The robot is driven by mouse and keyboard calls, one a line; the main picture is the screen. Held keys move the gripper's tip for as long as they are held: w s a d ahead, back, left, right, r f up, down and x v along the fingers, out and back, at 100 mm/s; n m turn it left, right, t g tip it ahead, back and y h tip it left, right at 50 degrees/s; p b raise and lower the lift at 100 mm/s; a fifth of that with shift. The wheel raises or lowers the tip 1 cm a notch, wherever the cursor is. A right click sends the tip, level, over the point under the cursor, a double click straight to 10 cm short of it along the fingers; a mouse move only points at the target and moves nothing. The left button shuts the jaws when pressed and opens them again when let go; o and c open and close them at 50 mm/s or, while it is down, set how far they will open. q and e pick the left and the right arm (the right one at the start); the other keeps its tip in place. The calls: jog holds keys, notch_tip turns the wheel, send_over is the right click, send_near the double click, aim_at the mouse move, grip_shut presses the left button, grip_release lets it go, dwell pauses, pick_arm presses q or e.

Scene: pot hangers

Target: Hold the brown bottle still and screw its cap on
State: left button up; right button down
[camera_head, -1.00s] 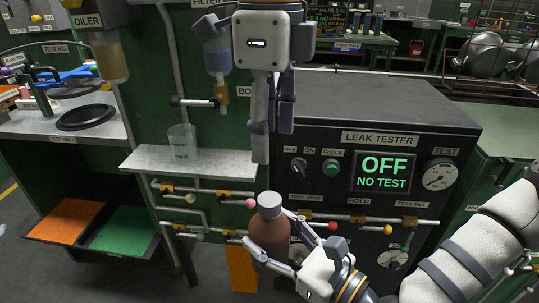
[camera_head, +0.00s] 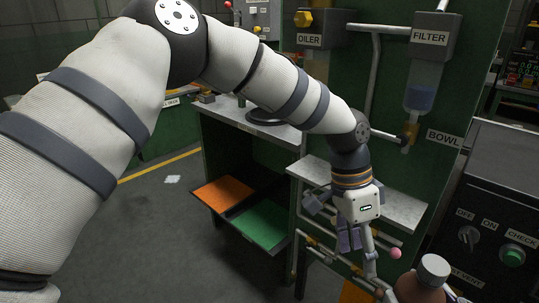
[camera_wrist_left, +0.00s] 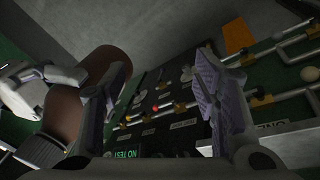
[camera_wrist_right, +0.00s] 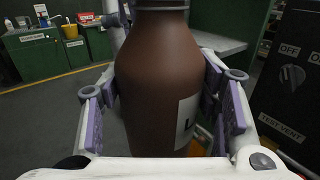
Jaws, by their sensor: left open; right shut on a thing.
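The brown bottle (camera_head: 420,290) stands upright at the lower right of the head view, cut by the frame edge. A grey cap (camera_head: 433,268) sits on its top; how tightly, I cannot tell. My right gripper (camera_wrist_right: 160,90) is shut around the bottle's body, one finger on each side. A white label (camera_wrist_right: 186,122) faces it. My left gripper (camera_head: 357,246) is open and empty, pointing down to the left of the cap and apart from it. In the left wrist view the bottle (camera_wrist_left: 82,95) is beyond one finger, not between the fingers.
The leak tester (camera_head: 495,195) is right of the bottle. A grey shelf (camera_head: 400,207) is behind my left gripper, with pipes and coloured knobs such as a pink one (camera_head: 395,253) below. The filter (camera_head: 432,45) hangs above. Orange (camera_head: 222,193) and green (camera_head: 262,222) trays are left.

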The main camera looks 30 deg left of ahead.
jog(key=shift+s+d+r, duration=0.1)
jog(key=shift+d+r, duration=0.05)
jog(key=shift+d, duration=0.1)
pick_arm(q)
jog(key=s+a+f+n+g, duration=0.15)
jog(key=s+f+n, duration=0.35)
jog(key=s+f, duration=1.15)
pick_arm(e)
jog(key=shift+a, duration=0.1)
pick_arm(q)
jog(key=s+a+f+n+t+y, duration=0.1)
jog(key=s+a+f+n+y, duration=0.2)
jog(key=s+a, duration=1.1)
jog(key=s+f+n, duration=0.3)
jog(key=shift+a, duration=0.4)
jog(key=shift+s+f, duration=0.1)
